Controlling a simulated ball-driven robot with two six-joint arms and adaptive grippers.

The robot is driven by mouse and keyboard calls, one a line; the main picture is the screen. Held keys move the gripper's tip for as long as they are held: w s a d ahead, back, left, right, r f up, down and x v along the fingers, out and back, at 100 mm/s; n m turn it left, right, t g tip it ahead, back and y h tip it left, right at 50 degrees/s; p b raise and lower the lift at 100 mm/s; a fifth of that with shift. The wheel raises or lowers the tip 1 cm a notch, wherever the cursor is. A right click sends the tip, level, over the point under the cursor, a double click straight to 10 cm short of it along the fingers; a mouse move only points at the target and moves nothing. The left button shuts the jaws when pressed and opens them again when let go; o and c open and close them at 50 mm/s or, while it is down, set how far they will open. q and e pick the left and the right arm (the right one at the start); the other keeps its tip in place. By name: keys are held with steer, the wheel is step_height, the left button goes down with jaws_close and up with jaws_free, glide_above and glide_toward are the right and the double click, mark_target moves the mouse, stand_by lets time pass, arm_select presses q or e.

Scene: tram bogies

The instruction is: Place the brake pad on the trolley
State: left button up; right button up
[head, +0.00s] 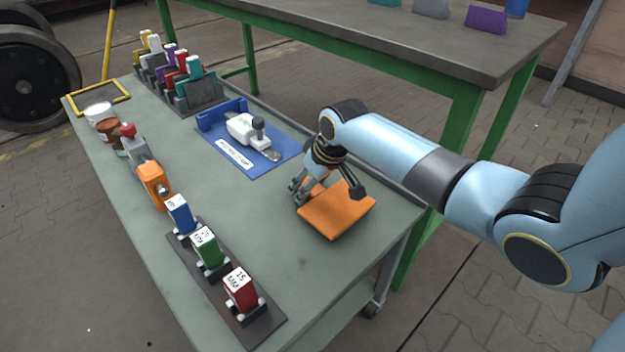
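An orange block that looks like the brake pad (338,214) lies on the grey-green top of the trolley (270,268), near its right edge. My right gripper (329,193) is directly over the far part of the orange block, pointing down. Its two fingers are spread wide apart, one at the block's left corner and one over its far right side. I cannot tell whether the fingertips touch the block. My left gripper is out of view.
A blue tray with a white tool (243,127) lies behind the gripper. Colored blocks in a rack (190,88) stand at the far end. Numbered blocks (207,248) and an orange tool (154,184) line the left side. A green-legged bench (430,48) holds several pads.

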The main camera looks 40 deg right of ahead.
mark_target(324, 195)
steer(key=p+v, duration=0.4)
steer(key=v, duration=0.8)
steer(key=shift+p, duration=0.3)
steer(key=shift+r, duration=0.1)
